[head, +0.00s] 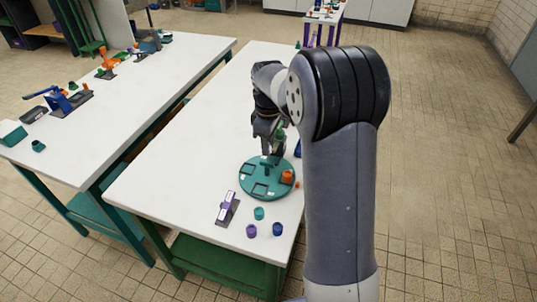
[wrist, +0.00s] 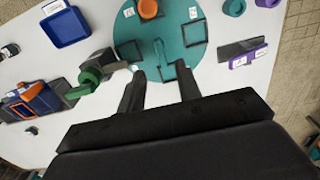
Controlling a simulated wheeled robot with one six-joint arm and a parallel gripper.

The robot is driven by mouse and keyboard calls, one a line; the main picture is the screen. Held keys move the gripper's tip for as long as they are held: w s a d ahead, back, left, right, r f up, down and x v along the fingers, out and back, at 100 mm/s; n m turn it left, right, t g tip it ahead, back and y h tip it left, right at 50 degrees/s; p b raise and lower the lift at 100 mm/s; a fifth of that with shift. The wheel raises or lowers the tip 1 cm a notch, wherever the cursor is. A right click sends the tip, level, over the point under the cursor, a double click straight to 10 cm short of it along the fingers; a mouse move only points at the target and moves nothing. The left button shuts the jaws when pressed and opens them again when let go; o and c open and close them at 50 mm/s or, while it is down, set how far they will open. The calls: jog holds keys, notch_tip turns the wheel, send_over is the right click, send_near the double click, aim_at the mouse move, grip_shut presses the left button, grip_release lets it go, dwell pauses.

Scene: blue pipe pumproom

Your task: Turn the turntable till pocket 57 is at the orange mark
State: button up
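The teal turntable (head: 258,192) lies on the near part of the white table, with square pockets and small white labels too small to read. An orange cylinder (head: 287,177) stands on its right side; it also shows in the wrist view (wrist: 148,9). The turntable (wrist: 172,30) lies ahead of my gripper (wrist: 160,78) in the wrist view. The fingers are open and apart, with a teal raised part or pocket edge (wrist: 160,50) just beyond them; contact cannot be told. In the head view my gripper (head: 270,150) is over the turntable's far side. Pocket 57 and the orange mark cannot be identified.
A purple block on a grey base (head: 229,207) stands left of the turntable. Teal (head: 259,213), purple (head: 251,231) and blue (head: 278,229) cups stand in front. In the wrist view a blue tray (wrist: 65,27), a green-ringed grey part (wrist: 90,78) and a blue-orange device (wrist: 35,100) lie left.

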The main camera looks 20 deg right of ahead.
aim_at(269, 163)
notch_tip(269, 163, up, 4)
jog(key=shift+f, duration=0.1)
dwell(0.4)
notch_tip(269, 163, down, 11)
jog(key=shift+r, duration=0.1)
jog(key=shift+m, duration=0.4)
dwell(0.5)
